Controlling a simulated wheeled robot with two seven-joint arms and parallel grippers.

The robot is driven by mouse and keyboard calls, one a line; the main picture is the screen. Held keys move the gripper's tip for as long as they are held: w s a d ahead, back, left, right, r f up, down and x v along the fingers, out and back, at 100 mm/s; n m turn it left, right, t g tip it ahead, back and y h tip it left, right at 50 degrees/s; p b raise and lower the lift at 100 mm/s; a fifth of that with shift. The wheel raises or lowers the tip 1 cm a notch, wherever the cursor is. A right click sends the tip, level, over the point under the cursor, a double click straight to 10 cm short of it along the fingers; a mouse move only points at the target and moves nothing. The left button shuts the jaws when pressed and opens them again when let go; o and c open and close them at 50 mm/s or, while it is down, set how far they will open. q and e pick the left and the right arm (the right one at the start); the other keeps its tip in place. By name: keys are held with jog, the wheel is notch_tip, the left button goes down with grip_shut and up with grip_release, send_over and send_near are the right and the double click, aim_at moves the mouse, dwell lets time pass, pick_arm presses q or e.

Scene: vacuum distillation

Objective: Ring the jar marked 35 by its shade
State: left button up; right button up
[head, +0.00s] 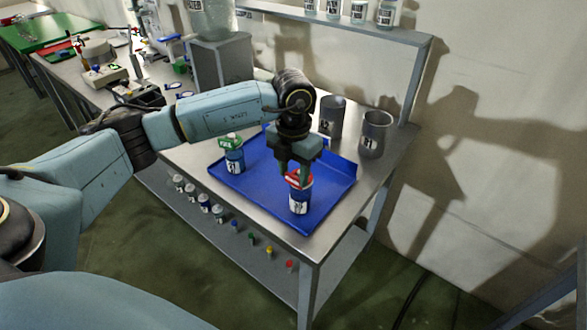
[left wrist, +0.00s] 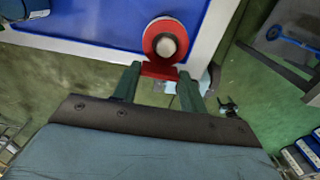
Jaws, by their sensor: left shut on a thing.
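My left gripper (head: 297,168) points down over the blue tray (head: 262,188). Its fingers are shut on the tab of a red ring (left wrist: 152,39), also visible in the head view (head: 293,181). I cannot tell whether the ring rests on the jar. A second jar (head: 235,163) on the tray wears a green ring (head: 230,142). Neither label number is clear. My right gripper is out of view.
Two grey cups, one (head: 331,117) behind the other (head: 375,135), stand beside the tray. Several jars (head: 204,202) and small coloured pieces (head: 252,238) are on the lower shelf (head: 200,228). A raised shelf (head: 340,24) with labelled bottles is at the back.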

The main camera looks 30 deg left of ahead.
pick_arm(q)
jog(key=o, duration=1)
jog(key=shift+o, duration=0.2)
jog(key=shift+r, duration=0.1)
notch_tip(320, 180, up, 13)
